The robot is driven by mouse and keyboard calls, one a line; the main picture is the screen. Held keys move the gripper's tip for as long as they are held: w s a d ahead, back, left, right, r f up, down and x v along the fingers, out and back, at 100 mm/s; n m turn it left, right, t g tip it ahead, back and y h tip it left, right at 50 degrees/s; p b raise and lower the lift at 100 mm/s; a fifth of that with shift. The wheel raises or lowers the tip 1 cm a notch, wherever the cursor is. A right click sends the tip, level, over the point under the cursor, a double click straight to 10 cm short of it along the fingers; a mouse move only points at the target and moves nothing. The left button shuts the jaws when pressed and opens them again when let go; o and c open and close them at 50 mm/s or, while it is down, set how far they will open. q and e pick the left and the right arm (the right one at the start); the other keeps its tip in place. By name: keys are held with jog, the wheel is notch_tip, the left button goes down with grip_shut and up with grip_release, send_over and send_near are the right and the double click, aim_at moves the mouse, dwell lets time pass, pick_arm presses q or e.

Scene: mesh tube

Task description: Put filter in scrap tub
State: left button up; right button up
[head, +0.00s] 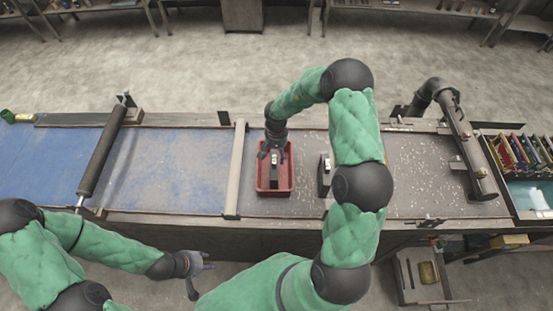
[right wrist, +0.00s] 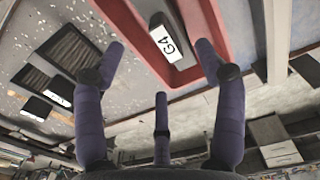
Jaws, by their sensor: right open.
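The red scrap tub (head: 275,190) stands on the grey middle section of the bench. A dark filter (head: 274,173) with a white label lies inside it; in the right wrist view this label (right wrist: 167,42) reads G4. My right gripper (head: 272,150) is above the tub, its fingers spread and empty; they also show in the right wrist view (right wrist: 162,75). Another dark filter (head: 324,176) with a pale label stands on the grey surface right of the tub, close to my right arm. My left gripper (head: 201,275) is open and empty in front of the bench.
A blue surface with a dark roller (head: 102,150) lies to the left, and a pale crossbar (head: 236,170) is just left of the tub. A dark pipe fixture (head: 465,150) and a rack of colourful items (head: 522,153) are at the right. White specks cover the grey surface.

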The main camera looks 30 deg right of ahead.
notch_tip(320, 180, up, 7)
dwell(0.3)
jog(key=shift+f, duration=0.15)
